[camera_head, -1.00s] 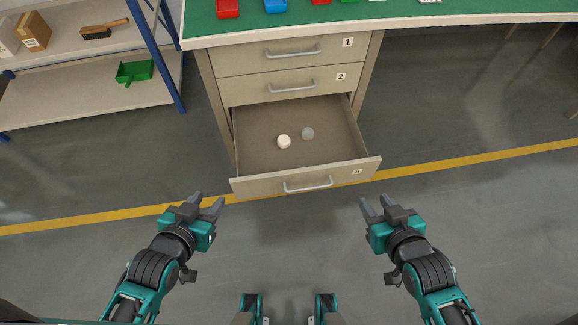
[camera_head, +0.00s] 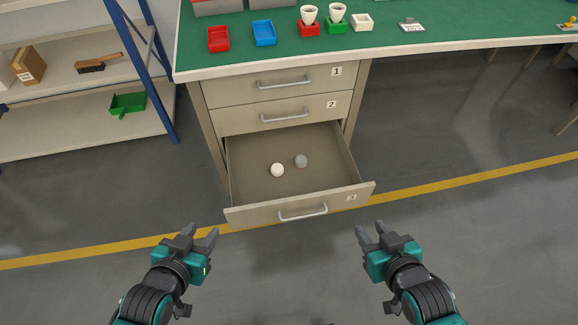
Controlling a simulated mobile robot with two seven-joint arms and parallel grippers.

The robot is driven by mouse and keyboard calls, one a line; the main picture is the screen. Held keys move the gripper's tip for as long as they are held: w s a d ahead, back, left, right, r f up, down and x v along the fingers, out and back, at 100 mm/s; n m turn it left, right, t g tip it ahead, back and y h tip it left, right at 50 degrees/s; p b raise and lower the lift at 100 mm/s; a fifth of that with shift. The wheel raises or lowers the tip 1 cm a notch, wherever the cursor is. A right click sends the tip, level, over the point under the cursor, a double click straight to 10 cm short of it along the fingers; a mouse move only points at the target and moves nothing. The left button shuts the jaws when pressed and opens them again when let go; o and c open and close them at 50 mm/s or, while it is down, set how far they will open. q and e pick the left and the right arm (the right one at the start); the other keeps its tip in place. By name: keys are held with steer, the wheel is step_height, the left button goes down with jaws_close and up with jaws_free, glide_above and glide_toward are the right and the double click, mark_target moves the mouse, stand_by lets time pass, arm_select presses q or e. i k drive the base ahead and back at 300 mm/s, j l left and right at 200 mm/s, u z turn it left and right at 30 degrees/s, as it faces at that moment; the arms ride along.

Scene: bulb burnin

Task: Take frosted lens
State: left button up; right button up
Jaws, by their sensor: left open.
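The bottom drawer (camera_head: 243,214), labelled 3, is pulled open. Two small round pieces lie on its floor: an opaque white one (camera_head: 277,170) and, to its right and slightly farther back, a greyer, translucent-looking one (camera_head: 301,161). The grey one looks like the frosted lens, but at this size I cannot be sure. My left gripper (camera_head: 199,236) is open and empty, in front of the drawer and to its left. My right gripper (camera_head: 373,237) is open and empty, in front of the drawer's right corner. Neither touches the drawer.
Drawers 1 (camera_head: 225,92) and 2 (camera_head: 230,122) are shut above. The green bench top (camera_head: 440,27) holds a red tray (camera_head: 218,39), a blue tray (camera_head: 264,33) and white cups in small holders. A shelf rack (camera_head: 60,130) stands left. The floor ahead is clear.

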mark_target(277, 170)
steer(key=i+l+z, duration=0.15)
steer(key=z, duration=0.35)
steer(key=i+z, duration=0.5)
steer(key=k, duration=0.1)
